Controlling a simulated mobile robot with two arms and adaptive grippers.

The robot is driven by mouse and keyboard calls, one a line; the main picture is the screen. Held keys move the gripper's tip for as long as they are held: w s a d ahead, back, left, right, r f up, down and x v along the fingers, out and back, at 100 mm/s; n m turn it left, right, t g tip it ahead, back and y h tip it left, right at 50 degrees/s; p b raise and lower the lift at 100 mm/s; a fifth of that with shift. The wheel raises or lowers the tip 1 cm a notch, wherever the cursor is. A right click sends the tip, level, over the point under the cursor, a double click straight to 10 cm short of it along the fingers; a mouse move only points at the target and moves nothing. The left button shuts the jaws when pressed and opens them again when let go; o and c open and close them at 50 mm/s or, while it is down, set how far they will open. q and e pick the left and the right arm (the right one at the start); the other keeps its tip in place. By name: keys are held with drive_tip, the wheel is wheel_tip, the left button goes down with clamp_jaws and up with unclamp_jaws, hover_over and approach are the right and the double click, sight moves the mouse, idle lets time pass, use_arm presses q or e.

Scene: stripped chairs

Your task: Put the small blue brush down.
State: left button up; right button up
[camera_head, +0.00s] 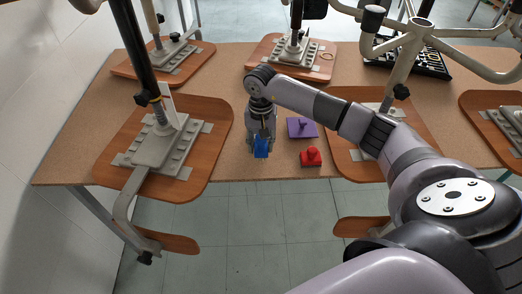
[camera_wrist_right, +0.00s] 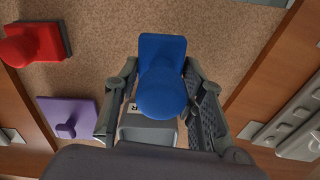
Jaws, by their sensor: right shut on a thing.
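The small blue brush (camera_head: 261,148) is in my right gripper (camera_head: 260,138), over the front part of the brown table between two chair seats. In the right wrist view the blue brush (camera_wrist_right: 162,95) sits between the two fingers of my right gripper (camera_wrist_right: 162,108), its rounded knob towards the camera and its flat block beyond. The gripper is shut on it. The brush is low over the tabletop; I cannot tell whether it touches. My left gripper is in neither view.
A purple block with a knob (camera_head: 301,128) and a red one (camera_head: 311,157) lie just right of the brush. Wooden chair seats with metal brackets (camera_head: 165,145) flank the spot. A black keyboard-like thing (camera_head: 425,62) lies at the back right. Bare tabletop (camera_head: 226,178) shows left of the brush.

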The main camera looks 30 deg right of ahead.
sight(261, 152)
wheel_tip(261, 152, down, 4)
drive_tip(key=shift+s+r+p, duration=0.1)
drive_tip(key=shift+r+p, duration=0.1)
drive_tip(key=shift+p, duration=0.1)
drive_tip(key=shift+f, duration=0.25)
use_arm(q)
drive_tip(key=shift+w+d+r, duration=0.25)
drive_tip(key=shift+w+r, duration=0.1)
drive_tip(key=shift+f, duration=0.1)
use_arm(e)
drive_tip(key=shift+f, duration=0.2)
drive_tip(key=o, duration=1.1)
drive_tip(key=shift+r, duration=0.1)
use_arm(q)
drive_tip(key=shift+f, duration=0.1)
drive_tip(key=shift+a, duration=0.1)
use_arm(e)
drive_tip(key=shift+r, duration=0.1)
